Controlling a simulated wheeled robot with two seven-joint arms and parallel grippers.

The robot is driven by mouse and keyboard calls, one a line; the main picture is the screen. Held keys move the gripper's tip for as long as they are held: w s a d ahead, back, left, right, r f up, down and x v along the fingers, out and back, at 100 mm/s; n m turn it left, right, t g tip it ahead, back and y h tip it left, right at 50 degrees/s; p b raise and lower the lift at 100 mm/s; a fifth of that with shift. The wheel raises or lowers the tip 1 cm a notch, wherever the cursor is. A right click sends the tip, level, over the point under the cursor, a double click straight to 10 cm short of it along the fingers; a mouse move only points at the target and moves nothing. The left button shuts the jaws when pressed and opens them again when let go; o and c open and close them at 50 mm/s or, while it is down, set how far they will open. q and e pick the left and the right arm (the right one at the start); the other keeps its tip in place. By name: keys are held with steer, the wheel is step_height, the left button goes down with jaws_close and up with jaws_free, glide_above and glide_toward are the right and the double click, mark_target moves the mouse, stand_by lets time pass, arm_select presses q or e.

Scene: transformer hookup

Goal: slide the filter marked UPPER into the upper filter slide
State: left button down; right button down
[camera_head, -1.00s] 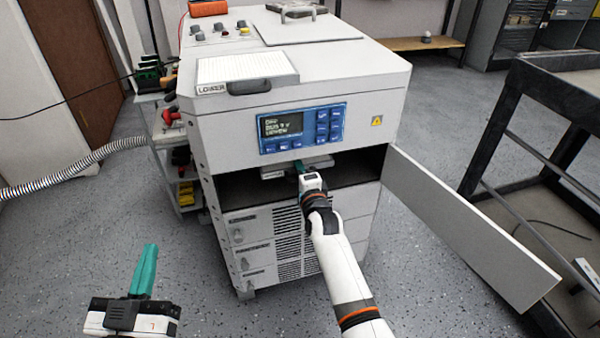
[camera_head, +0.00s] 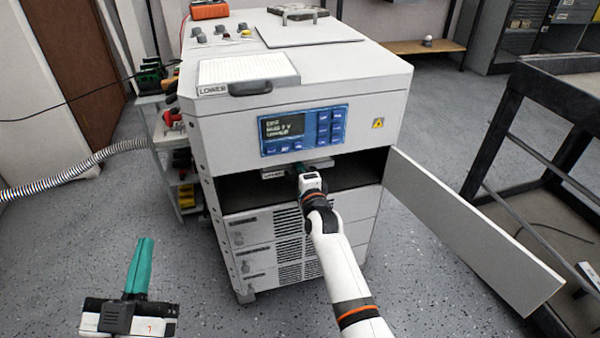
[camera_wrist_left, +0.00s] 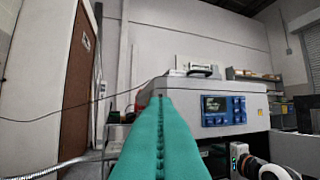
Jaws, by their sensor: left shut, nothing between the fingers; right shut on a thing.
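The filter (camera_head: 272,174) shows as a pale front edge with a small dark label, just under the control panel in the cabinet's open bay. The label is too small to read surely. Most of the filter is hidden inside the bay, so I cannot tell how it sits in the upper slide. My right gripper (camera_head: 301,168) is at the bay opening, shut on the filter, its teal fingertips mostly hidden by the wrist. My left gripper (camera_head: 144,242) is shut and empty, held over the floor at front left. Its closed teal fingers also fill the middle of the left wrist view (camera_wrist_left: 161,105).
A second filter, marked LOWER (camera_head: 247,70), lies on the cabinet top (camera_head: 355,60). The bay's flap (camera_head: 470,225) hangs open to the right. A dark metal cart (camera_head: 560,95) stands at right, a tool shelf (camera_head: 165,140) at left. Floor in front is clear.

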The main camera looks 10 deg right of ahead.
arm_select(q)
steer(key=shift+s+r+t, duration=0.35)
steer(key=shift+r+t, duration=0.2)
steer(key=shift+t, duration=0.05)
arm_select(e)
steer(key=shift+w, duration=0.35)
steer(key=shift+r, duration=0.1)
steer(key=c, duration=1.3)
jaws_free()
arm_select(q)
steer(key=shift+s+r, duration=0.1)
steer(key=shift+r, duration=0.1)
arm_select(e)
steer(key=shift+o, duration=0.2)
